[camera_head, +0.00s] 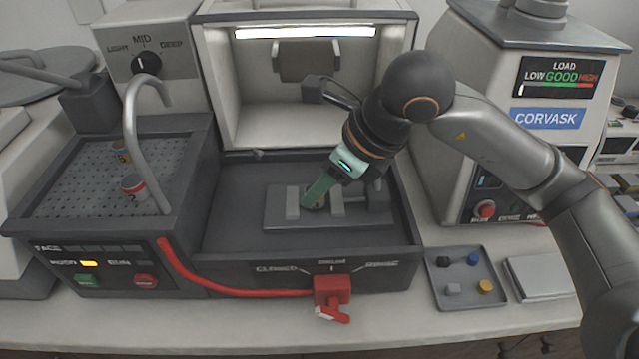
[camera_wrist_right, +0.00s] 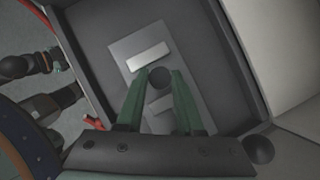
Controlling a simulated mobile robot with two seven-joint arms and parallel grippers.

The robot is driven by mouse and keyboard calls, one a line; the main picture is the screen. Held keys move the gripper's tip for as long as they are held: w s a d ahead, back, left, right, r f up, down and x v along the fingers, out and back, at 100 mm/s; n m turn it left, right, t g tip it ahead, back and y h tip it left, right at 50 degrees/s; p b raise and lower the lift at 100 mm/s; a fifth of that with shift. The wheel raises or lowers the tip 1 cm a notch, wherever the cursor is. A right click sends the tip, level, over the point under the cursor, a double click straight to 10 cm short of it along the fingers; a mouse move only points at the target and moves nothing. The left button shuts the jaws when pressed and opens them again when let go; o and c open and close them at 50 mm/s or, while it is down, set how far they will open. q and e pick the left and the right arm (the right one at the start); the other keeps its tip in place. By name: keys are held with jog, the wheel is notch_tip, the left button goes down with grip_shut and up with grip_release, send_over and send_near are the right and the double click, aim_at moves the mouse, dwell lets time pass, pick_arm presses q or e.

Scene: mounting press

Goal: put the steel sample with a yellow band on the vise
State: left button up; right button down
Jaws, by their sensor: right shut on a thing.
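My right gripper (camera_head: 316,203) reaches down from the upper right into the dark tray of the open chamber. It is shut on a small round sample (camera_wrist_right: 160,78), which shows dark between the fingertips in the wrist view. In the head view the fingers mostly hide it, and its band colour is not clear. The vise (camera_head: 290,222) is a grey plate with upright jaw blocks, and the held sample is at the gap between the left and middle blocks. I cannot tell whether it touches the plate. My left gripper is not in view.
A yellow-banded cylinder (camera_head: 121,152) and a red-banded cylinder (camera_head: 133,187) stand on the perforated deck at left, by a curved pipe (camera_head: 140,130). A red valve (camera_head: 332,290) is on the chamber's front. A small tray (camera_head: 470,298) holds several coloured pieces.

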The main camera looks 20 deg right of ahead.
jog(key=shift+f, duration=0.25)
jog(key=c, duration=0.5)
grip_release()
jog(key=shift+r, duration=0.1)
jog(key=shift+c, duration=0.2)
jog(key=shift+r, duration=0.1)
jog(key=shift+r, duration=0.3)
jog(key=p+v, duration=0.1)
jog(key=v, duration=1)
jog(key=shift+s+d+r, duration=0.2)
jog(key=shift+s, duration=0.05)
